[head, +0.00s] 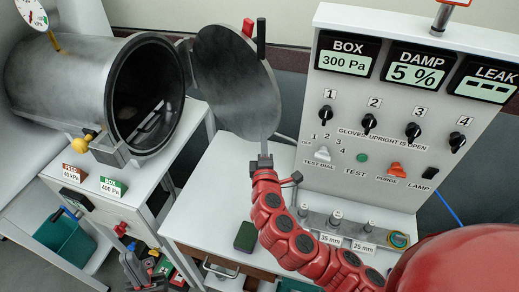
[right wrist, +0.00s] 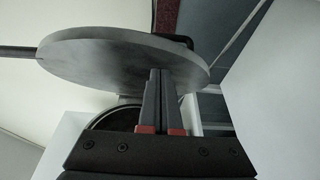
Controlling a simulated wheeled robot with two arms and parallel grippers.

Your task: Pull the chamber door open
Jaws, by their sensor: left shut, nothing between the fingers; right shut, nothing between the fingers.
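The chamber (head: 65,80) is a grey metal cylinder at the left of the head view, its dark round mouth uncovered. Its round grey door (head: 232,85) stands swung wide open to the right of the mouth, with a black upright bar handle (head: 261,38) at its top edge. My right gripper (head: 263,160) is shut and empty just under the door's lower edge. In the right wrist view its fingertips (right wrist: 162,74) overlap the door disc (right wrist: 120,62); whether they touch it I cannot tell. My left gripper (head: 138,268) is shut and empty, low beside the chamber bench.
A grey control panel (head: 390,150) with displays and knobs stands right of the door. The white bench (head: 205,205) holds a dark green box (head: 245,236) and a metal gauge block (head: 350,228). A yellow knob (head: 80,145) sits by the chamber mouth. A green bin (head: 62,240) stands below.

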